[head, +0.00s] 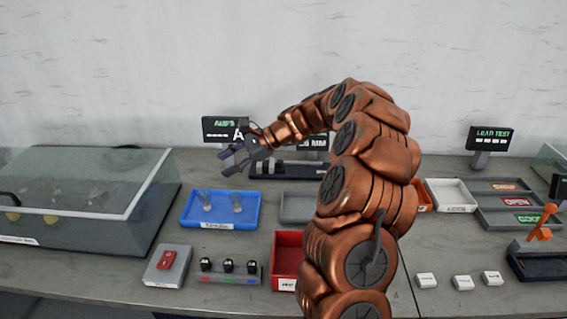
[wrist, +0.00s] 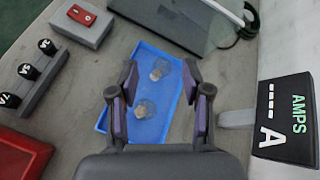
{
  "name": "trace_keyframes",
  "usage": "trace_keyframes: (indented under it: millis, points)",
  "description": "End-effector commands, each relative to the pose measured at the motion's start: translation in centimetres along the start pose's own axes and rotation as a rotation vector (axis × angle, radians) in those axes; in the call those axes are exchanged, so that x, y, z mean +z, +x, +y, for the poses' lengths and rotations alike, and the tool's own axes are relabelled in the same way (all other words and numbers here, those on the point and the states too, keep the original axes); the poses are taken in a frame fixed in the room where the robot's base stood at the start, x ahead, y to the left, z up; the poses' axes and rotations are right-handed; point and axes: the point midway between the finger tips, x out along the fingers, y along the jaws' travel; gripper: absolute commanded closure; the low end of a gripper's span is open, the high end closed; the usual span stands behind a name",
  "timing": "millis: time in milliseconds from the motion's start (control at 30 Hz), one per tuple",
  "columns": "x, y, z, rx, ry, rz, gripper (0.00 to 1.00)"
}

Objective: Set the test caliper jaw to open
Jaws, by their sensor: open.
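The test caliper appears to be the dark bench device (head: 290,170) with pale grey parts, at the back of the bench beside a display reading MM (head: 318,142). My arm covers part of both, and the caliper jaw's position cannot be made out. My gripper (head: 228,158) is at the left end of this device, above and behind the blue tray; whether they touch is unclear. In the wrist view my gripper (wrist: 161,100) has its two fingers spread apart with nothing held between them. The caliper does not show in the wrist view.
The blue tray (head: 222,222) holds two clear pieces. The AMPS display (head: 225,129) stands close behind my gripper. A glass-covered case (head: 80,195) fills the left. A red button box (head: 167,266), three black knobs (head: 228,265) and a red bin (head: 287,243) are in front.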

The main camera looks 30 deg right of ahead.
Motion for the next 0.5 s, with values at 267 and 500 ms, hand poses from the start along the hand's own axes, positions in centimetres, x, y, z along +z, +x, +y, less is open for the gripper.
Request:
trace_keyframes:
  millis: [267, 500]
  points:
    - [-12.6, -5.7, -5.1, -0.252, 0.327, -0.020, 0.51]
    - [-22.4, -11.2, -6.0, -0.436, 0.549, -0.027, 0.51]
